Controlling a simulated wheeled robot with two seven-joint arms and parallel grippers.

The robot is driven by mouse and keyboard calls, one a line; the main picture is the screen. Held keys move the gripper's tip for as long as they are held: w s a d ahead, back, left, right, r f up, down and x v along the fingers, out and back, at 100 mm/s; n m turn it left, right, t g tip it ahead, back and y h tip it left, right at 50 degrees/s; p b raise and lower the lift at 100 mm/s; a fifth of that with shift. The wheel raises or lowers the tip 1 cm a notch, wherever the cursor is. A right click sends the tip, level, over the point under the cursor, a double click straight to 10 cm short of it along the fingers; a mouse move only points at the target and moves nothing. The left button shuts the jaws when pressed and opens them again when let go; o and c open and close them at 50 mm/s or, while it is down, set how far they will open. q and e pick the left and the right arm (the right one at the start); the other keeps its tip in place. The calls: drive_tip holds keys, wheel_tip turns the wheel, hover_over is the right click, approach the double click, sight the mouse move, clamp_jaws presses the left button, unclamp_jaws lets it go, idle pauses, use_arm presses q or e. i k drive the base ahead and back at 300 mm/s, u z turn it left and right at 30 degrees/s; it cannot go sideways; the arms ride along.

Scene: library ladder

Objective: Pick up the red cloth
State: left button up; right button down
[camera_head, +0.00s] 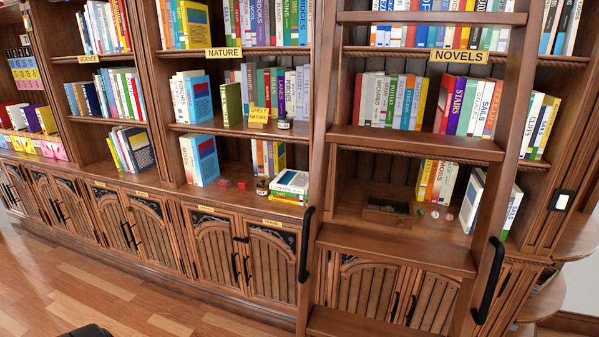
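I cannot make out a red cloth for certain. Two small red items lie on the lower shelf of the nature section: a flat red item (223,183) and a smaller red item (242,185) to its right. They are too small to tell whether either is cloth. Neither of my grippers can be recognised in the head view.
A wooden ladder (408,245) with black handles stands before the novels section. An open wooden box (387,212) sits on the low shelf behind it. Stacked books (290,182) lie right of the red items. The wooden floor (110,290) at lower left is mostly clear.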

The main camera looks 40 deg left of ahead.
sight(225, 185)
drive_tip(key=u, duration=1.75)
